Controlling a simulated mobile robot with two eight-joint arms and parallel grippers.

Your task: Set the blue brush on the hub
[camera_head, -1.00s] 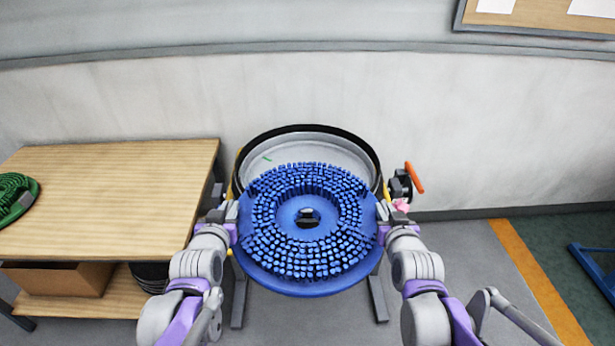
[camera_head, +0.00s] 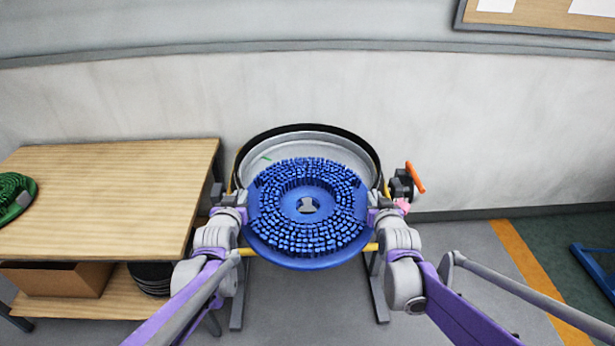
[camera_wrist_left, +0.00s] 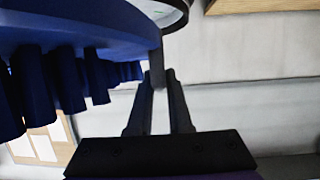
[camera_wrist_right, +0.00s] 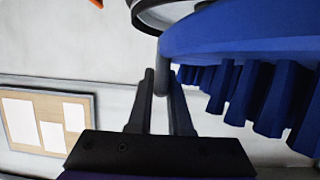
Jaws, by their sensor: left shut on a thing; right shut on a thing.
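The blue brush (camera_head: 270,205) is a large disc with blue bristles facing up and a central hole. My left gripper (camera_head: 243,206) is shut on its left edge and my right gripper (camera_head: 374,207) on its right edge. In the left wrist view the fingers (camera_wrist_left: 158,82) close on a grey tab by the brush rim; the right wrist view shows the fingers (camera_wrist_right: 163,80) likewise. The brush is held over the front part of a round metal tank (camera_head: 335,142) with a black rim. A grey shape shows through the hole; I cannot tell whether it is the hub.
A wooden table (camera_head: 110,200) stands at left with a green brush (camera_head: 14,196) on it. A cardboard box (camera_head: 60,278) and a dark stack (camera_head: 152,278) are on its lower shelf. An orange handle (camera_head: 415,178) sticks up right of the tank.

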